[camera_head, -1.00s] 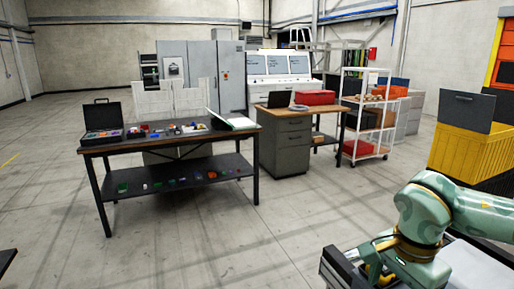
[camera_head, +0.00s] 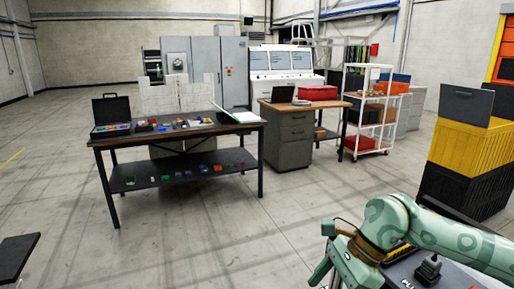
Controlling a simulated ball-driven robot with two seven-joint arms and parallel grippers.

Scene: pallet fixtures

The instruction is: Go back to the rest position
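My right arm (camera_head: 450,238) comes in from the lower right, green with a bend at its wrist. Its hand end (camera_head: 340,262) points down at the bottom edge of the head view, partly cut off. Whether its fingers are open or shut does not show, and I see nothing held in it. My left arm and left gripper are not in view.
A dark workbench (camera_head: 180,138) with small coloured parts and an open black case (camera_head: 111,116) stands ahead left. A grey desk (camera_head: 287,140), a white shelf cart (camera_head: 366,110) and yellow crates (camera_head: 466,147) stand to the right. A dark flat edge (camera_head: 17,257) shows lower left. The middle floor is clear.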

